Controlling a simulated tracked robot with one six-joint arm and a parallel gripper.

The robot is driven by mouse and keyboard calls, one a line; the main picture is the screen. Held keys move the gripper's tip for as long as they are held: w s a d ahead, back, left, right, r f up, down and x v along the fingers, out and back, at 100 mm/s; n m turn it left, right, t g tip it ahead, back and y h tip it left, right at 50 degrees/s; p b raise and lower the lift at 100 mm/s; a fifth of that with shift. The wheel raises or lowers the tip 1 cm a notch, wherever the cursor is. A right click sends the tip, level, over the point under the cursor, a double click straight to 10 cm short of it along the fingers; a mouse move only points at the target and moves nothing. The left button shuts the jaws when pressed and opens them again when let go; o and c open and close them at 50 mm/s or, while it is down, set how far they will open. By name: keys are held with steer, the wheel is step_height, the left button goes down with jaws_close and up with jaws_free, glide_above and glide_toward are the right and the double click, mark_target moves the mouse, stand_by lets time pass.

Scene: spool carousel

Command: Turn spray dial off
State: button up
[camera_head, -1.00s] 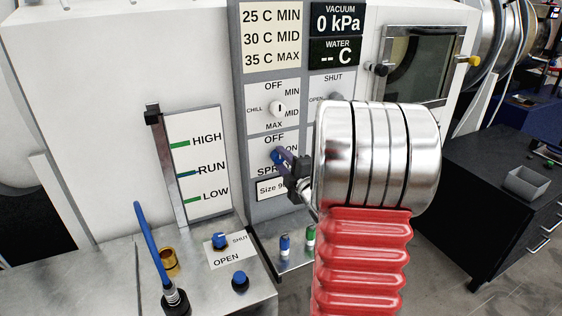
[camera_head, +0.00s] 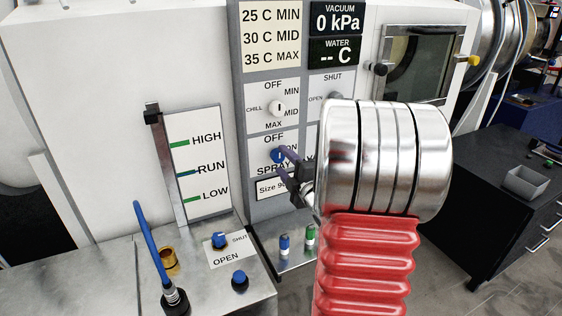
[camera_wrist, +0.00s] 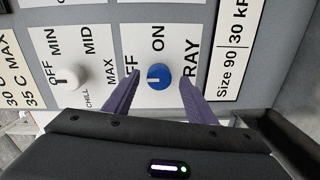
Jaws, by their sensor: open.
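The blue spray dial (camera_head: 278,155) is on the grey control panel, below the OFF label and left of the partly covered ON label. In the wrist view the dial (camera_wrist: 158,76) shows between the two purple fingers, with clear space on both sides. A small pale mark is on its face, but I cannot tell its exact setting. My gripper (camera_head: 288,161) is open and empty, just in front of the dial, one finger toward OFF and the other toward SPRAY. My wrist hides part of the panel to the right.
The white chill dial (camera_head: 277,107) is just above, and also shows in the wrist view (camera_wrist: 70,76). A blue SHUT/OPEN knob (camera_head: 219,240) and a blue hose (camera_head: 151,245) are on the metal ledge below left. A dark cabinet (camera_head: 490,190) stands at right.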

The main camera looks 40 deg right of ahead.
steer(key=v, duration=1.1)
steer(key=shift+s+a, duration=0.2)
steer(key=shift+s, duration=0.1)
steer(key=s+d+f+m+g+h, duration=0.2)
steer(key=s+d+f+m+g, duration=0.1)
steer(key=s+f+m+g, duration=0.85)
steer(key=a+r+y, duration=0.2)
steer(key=a+r, duration=0.2)
steer(key=a, duration=0.8)
steer(key=a+r+m+y, duration=0.1)
steer(key=a+r+y, duration=0.1)
steer(key=a, duration=1)
steer(key=a+r+y, duration=0.2)
steer(key=a+r, duration=0.3)
steer(key=a, duration=0.7)
steer(key=shift+w+a+r+y, duration=0.3)
steer(key=shift+w+a+y, duration=0.05)
steer(key=shift+a+y, duration=0.05)
